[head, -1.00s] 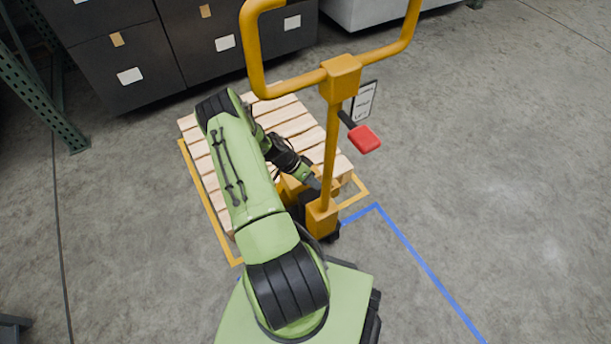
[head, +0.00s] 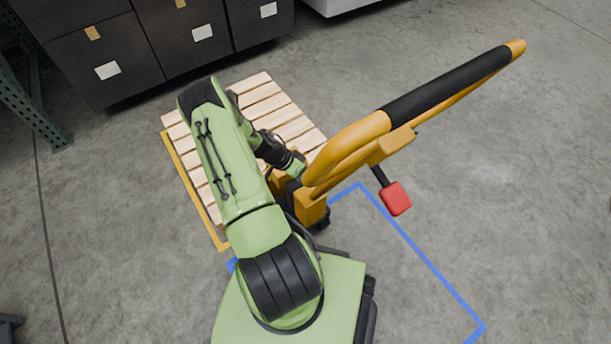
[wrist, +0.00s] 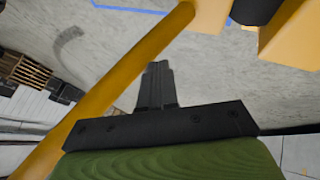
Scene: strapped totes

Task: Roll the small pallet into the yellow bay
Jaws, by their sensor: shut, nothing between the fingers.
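The small wooden pallet (head: 283,117) lies flat on the floor, with the yellow bay's outline (head: 195,190) along its left side. The orange pallet jack (head: 312,207) stands at the pallet's near end. Its handle (head: 445,85) leans to the right, with a black grip and a red pedal-like piece (head: 396,198) below. My gripper is by the jack's body in the head view, its fingertips hidden behind the handle. In the wrist view, my gripper (wrist: 157,75) has its fingers together and empty, beside a diagonal orange bar (wrist: 115,90).
A blue floor outline (head: 425,262) lies at the near right. Dark bins (head: 165,50) stand behind the pallet, and a green rack post (head: 30,115) stands at the left. The floor on the right is open.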

